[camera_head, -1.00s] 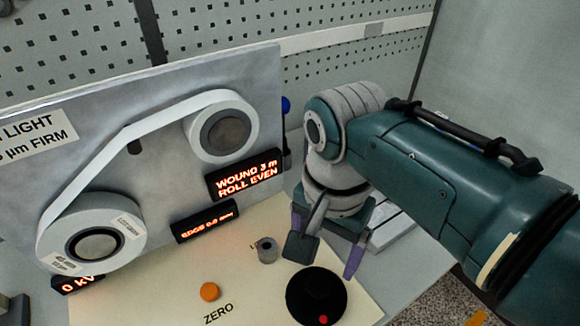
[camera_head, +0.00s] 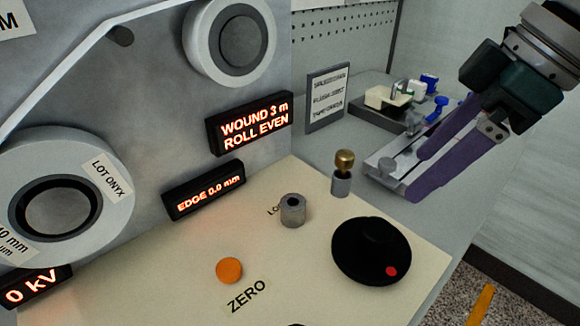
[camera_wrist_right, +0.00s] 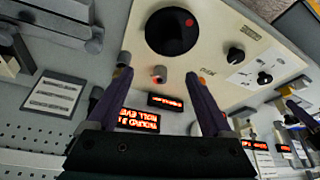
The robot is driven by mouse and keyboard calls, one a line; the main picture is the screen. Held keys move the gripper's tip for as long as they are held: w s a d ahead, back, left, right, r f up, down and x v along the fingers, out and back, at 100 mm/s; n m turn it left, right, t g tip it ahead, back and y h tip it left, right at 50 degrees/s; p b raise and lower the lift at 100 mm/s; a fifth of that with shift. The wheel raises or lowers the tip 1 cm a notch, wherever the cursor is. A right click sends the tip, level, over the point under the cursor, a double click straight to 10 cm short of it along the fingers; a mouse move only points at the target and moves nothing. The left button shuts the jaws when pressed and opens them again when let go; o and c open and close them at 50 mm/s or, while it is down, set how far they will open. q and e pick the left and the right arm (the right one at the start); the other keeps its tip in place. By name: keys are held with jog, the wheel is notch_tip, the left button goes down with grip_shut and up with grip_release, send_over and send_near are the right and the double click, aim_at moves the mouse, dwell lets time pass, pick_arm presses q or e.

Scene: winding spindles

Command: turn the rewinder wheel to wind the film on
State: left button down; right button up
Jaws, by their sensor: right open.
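The black rewinder wheel (camera_head: 371,250) with a red dot on its face lies on the cream panel at the front right; it also shows at the top of the right wrist view (camera_wrist_right: 165,32). My right gripper (camera_head: 418,172) is open and empty, behind and to the right of the wheel and apart from it. Its purple fingers spread wide in the right wrist view (camera_wrist_right: 158,72). The white film (camera_head: 65,75) runs from the large lower roll (camera_head: 112,232) up to the upper roll (camera_head: 205,62). A display (camera_head: 250,125) reads "WOUND 3 m, ROLL EVEN". My left gripper is not seen.
A brass-knobbed pin (camera_head: 344,162) stands in a grey holder behind the wheel. A grey socket (camera_head: 293,210) and an orange button (camera_head: 229,270) marked ZERO sit on the panel. Another display (camera_head: 204,190) reads "EDGE 0.0 mm". Small fixtures (camera_head: 395,105) stand on the back bench.

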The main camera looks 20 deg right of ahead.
aim_at(377, 229)
pick_arm(q)
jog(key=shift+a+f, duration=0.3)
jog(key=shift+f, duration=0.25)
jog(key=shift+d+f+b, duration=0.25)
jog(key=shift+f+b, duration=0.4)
jog(key=shift+b, duration=0.15)
pick_arm(e)
jog(key=shift+n+g, duration=0.3)
jog(key=shift+n, duration=0.3)
jog(key=x, duration=0.3)
jog(key=s+x, duration=0.1)
jog(key=x, duration=0.5)
jog(key=shift+s+a+f, duration=0.3)
jog(key=shift+a+f, duration=0.15)
jog(key=shift+f, duration=0.1)
